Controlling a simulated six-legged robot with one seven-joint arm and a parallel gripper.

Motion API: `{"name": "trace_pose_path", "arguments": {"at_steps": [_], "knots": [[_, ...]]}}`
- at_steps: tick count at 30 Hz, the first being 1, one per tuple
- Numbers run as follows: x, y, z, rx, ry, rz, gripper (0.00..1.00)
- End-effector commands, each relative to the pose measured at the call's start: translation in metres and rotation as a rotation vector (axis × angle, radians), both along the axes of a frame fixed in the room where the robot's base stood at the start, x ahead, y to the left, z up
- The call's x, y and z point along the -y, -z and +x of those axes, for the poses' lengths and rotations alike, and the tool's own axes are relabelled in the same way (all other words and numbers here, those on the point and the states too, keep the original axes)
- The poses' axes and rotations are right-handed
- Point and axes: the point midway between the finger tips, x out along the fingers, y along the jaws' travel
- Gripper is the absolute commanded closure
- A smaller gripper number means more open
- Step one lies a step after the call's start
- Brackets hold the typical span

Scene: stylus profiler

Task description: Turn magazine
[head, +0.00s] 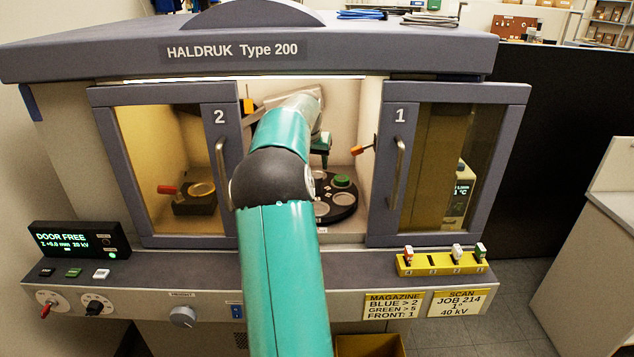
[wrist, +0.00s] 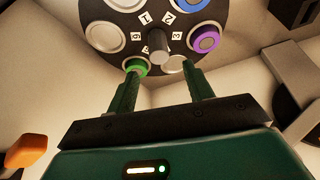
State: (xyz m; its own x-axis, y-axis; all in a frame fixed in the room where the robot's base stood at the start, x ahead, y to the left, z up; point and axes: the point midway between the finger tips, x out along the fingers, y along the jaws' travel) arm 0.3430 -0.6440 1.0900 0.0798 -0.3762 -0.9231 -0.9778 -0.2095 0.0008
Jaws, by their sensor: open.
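The magazine is a black disc inside the machine's chamber, partly hidden by my arm in the head view (head: 347,208). In the wrist view the magazine (wrist: 157,22) shows white number labels, round pockets and a grey centre post (wrist: 157,44). A blue piece (wrist: 188,4), a purple piece (wrist: 206,42) and a green piece (wrist: 137,66) sit in its pockets; other pockets look silver. My gripper (wrist: 163,75) is open, with its left fingertip in front of the green piece and its right one beside a silver pocket. Contact with the magazine cannot be told. The gripper is small in the head view (head: 321,143).
Doors 2 (head: 222,170) and 1 (head: 397,170) flank the opening my arm reaches through. An orange-tipped lever (head: 357,150) is near the right side. A sign (head: 394,305) reads blue > 2, green > 5, front: 1. The display (head: 75,243) reads DOOR FREE.

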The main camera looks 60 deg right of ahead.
Motion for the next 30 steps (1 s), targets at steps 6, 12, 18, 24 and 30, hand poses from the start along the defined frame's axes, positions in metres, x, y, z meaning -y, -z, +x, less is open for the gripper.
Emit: {"name": "trace_pose_path", "arguments": {"at_steps": [6, 12, 18, 24, 30], "knots": [[0.018, 0.042, 0.003, -0.002, 0.003, 0.003, 0.48], [0.033, 0.077, 0.005, -0.002, 0.003, 0.002, 0.48], [0.043, 0.096, 0.009, 0.0, 0.002, -0.001, 0.48], [0.044, 0.1, 0.009, 0.0, 0.002, -0.001, 0.48], [0.044, 0.099, 0.009, 0.0, 0.002, -0.001, 0.62]]}}
